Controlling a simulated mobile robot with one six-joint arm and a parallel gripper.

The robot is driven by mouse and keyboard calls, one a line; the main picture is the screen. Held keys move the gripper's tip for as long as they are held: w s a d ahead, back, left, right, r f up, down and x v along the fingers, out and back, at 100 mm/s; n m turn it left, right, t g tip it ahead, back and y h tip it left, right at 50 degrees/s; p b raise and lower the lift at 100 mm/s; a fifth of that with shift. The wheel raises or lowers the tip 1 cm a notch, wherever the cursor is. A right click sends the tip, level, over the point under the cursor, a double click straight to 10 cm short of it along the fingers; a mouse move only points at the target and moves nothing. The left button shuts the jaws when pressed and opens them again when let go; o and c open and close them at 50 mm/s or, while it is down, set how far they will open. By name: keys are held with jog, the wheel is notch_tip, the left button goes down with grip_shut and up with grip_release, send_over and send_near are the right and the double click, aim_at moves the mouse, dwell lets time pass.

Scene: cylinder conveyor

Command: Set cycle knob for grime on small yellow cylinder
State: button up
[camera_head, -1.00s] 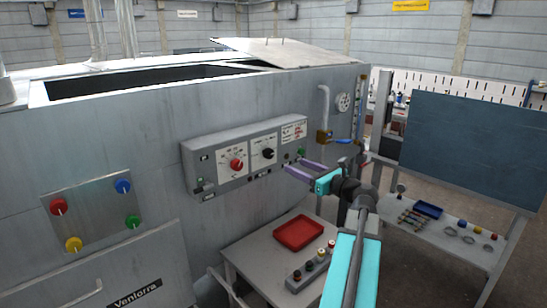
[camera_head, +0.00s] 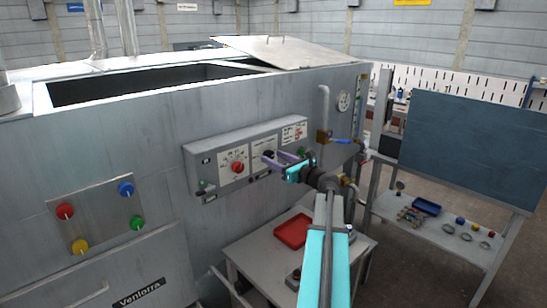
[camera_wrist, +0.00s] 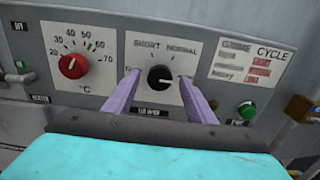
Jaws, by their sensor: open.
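The black cycle knob (camera_wrist: 160,77) sits on a white dial plate (camera_wrist: 146,50) with the words SHORT and NORMAL along its top; its white pointer faces right in the wrist view. My gripper (camera_wrist: 159,80) is open, with one purple finger on each side of the knob; I cannot tell whether they touch it. In the head view my gripper (camera_head: 276,161) is at the control panel (camera_head: 205,160), partly covering the knob. A card (camera_wrist: 248,62) headed GRIME and CYCLE is right of the dial; its rows are too small to read surely. I cannot make out the small yellow cylinder.
A red temperature knob (camera_wrist: 72,66) is left of the dial and a green button (camera_wrist: 246,110) is to the right. A red tray (camera_head: 292,232) lies on the table below, partly behind my arm. A pipe with a blue-handled valve (camera_head: 341,141) stands right of the panel.

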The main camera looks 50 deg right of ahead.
jog(key=shift+w, duration=0.3)
jog(key=shift+c, duration=0.2)
jog(key=c, duration=1)
jog(key=shift+a+f, duration=0.1)
jog(key=shift+f, duration=0.05)
